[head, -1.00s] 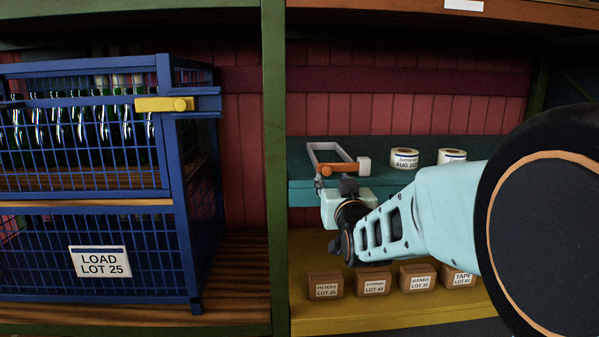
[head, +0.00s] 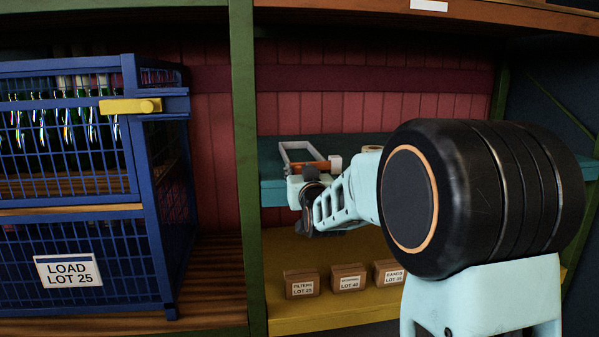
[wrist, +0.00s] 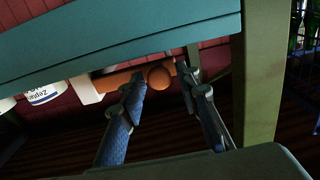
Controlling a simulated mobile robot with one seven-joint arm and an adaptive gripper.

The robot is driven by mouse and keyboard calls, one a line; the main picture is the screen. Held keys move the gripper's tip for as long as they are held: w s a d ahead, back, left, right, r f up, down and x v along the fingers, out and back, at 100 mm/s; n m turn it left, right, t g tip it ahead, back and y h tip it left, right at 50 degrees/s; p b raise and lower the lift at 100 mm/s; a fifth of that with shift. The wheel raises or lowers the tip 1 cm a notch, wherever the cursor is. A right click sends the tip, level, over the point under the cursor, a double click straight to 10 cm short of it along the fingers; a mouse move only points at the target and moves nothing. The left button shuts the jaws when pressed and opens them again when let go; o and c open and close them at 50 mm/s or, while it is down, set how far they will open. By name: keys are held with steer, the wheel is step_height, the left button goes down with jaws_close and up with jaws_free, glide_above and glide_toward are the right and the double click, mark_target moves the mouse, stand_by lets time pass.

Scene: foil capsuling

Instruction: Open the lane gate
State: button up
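No part is labelled as the lane gate. A small grey frame (head: 284,153) with an orange front bar (head: 318,167) and a white end block (head: 335,162) stands on the teal shelf. In the wrist view, an orange bar (wrist: 118,81) with a round orange knob (wrist: 159,76) shows at the fingertips. My gripper (wrist: 165,80) is open. Its two fingers lie on either side of the knob; I cannot tell whether either touches it. In the head view my gripper (head: 311,174) is in front of the frame, its fingers hard to make out.
A blue wire cage (head: 150,210) with bottles and a yellow latch bar (head: 128,107) stands left, beyond a green post (head: 244,170). Brown boxes (head: 302,283) sit on the yellow shelf (head: 330,310) below. A white roll (wrist: 45,92) stands near the white block.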

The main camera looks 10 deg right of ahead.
jaws_close()
